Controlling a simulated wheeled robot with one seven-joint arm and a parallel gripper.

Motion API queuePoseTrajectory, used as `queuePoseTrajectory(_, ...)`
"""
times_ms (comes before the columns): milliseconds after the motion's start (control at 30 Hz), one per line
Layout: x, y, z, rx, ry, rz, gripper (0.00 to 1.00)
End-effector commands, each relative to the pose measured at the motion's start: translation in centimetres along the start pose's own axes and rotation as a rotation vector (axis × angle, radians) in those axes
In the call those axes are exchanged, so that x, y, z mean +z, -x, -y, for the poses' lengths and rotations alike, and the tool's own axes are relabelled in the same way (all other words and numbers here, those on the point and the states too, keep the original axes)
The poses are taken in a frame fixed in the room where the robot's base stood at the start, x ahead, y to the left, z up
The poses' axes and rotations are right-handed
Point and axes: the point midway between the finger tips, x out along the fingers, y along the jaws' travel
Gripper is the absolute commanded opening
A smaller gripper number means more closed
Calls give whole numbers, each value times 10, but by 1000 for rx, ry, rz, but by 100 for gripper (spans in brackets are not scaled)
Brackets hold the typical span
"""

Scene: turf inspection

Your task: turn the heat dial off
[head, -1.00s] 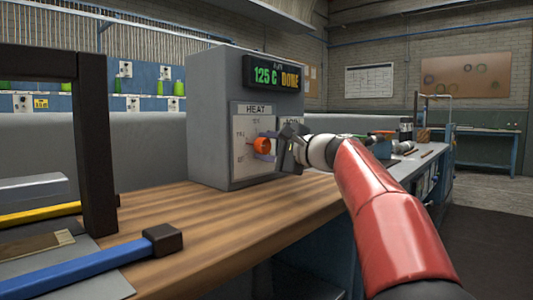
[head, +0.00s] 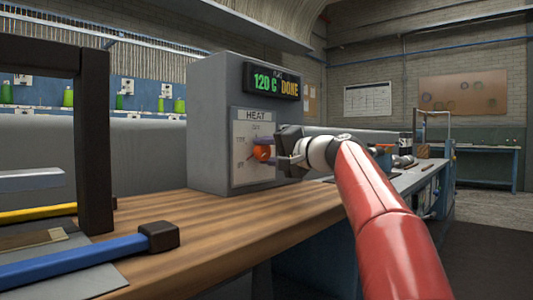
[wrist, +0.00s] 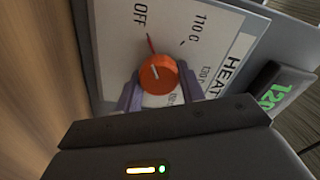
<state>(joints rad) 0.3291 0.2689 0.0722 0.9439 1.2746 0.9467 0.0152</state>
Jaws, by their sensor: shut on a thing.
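The orange-red heat dial (head: 262,153) is on the white HEAT panel (head: 240,148) of a grey machine (head: 215,130). In the wrist view the dial (wrist: 158,76) has a white line across its face. A red line at its edge points between OFF and 110 C, nearer to OFF. My gripper (head: 268,151) is shut on the dial, with a purple finger on each side. The wrist view shows the same grip (wrist: 160,88). The panel's right part is hidden by my gripper in the head view.
The wooden worktop (head: 200,220) in front of the machine is clear. A dark frame (head: 95,150) stands at the left, with a blue bar (head: 80,262) and a yellow bar (head: 40,212) near it. Tools lie on the bench farther right.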

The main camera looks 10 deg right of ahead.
Motion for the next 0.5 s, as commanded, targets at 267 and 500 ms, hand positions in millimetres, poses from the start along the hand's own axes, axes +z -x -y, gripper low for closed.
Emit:
queuePoseTrajectory(267,-3,2,6,-7,36,-11,16)
queuePoseTrajectory(500,-3,2,6,-7,37,-11,16)
